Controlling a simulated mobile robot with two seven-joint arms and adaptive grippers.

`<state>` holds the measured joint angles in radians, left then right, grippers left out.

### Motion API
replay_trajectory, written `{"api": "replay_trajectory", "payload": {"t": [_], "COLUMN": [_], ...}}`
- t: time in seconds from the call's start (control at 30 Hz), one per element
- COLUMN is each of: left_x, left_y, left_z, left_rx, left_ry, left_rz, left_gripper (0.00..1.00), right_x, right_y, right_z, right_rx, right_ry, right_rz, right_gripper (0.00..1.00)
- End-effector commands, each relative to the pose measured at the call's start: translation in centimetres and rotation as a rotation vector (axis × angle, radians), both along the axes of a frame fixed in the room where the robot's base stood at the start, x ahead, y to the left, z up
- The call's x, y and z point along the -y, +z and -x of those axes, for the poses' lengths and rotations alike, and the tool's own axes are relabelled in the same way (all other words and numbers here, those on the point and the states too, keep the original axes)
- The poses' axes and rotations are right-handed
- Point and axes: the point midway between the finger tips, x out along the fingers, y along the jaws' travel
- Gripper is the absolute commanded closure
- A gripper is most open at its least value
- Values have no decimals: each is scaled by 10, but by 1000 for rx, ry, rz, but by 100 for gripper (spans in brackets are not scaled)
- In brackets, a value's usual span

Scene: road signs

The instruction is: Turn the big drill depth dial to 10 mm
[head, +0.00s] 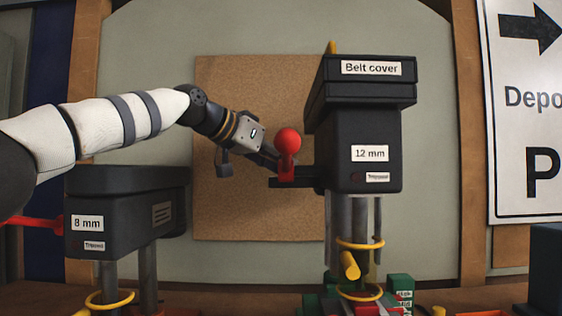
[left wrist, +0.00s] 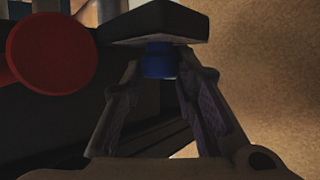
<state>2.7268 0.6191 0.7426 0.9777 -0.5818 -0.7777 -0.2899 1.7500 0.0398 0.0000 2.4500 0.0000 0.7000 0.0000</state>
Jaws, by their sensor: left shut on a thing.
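The big drill (head: 358,148) stands right of centre in the head view, dark, with labels reading "Belt cover" and "12 mm". A black arm juts from its left side, with a red ball knob (head: 288,140) upright by it. My left gripper (head: 272,160) is at that arm, just left of the red knob. In the left wrist view, my left gripper (left wrist: 162,70) is shut on a blue knob (left wrist: 159,60) under a black block (left wrist: 155,22). The blue knob is hidden in the head view, and I cannot read any scale on it. My right gripper is not in view.
A smaller drill (head: 120,215) labelled "8 mm" stands below my left arm, with a red lever at its left. A cork board (head: 250,220) is behind. A yellow handle (head: 349,264) and green and red parts (head: 390,296) sit below the big drill. A sign (head: 525,120) is at right.

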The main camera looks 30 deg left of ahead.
Motion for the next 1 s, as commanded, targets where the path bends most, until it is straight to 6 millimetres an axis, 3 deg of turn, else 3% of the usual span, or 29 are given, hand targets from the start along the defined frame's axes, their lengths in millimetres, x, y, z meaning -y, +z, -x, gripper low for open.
{"api": "replay_trajectory", "payload": {"t": [0.4, 1.0], "left_x": [-2, -2], "left_y": [-4, -3], "left_z": [-4, -2], "left_rx": [-4, -5], "left_ry": [-202, -241], "left_rz": [-2, -6], "left_gripper": [100, 100], "right_x": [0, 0], "right_y": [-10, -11], "right_z": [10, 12], "right_rx": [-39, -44], "right_ry": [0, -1], "right_rz": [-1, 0], "right_gripper": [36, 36]}}
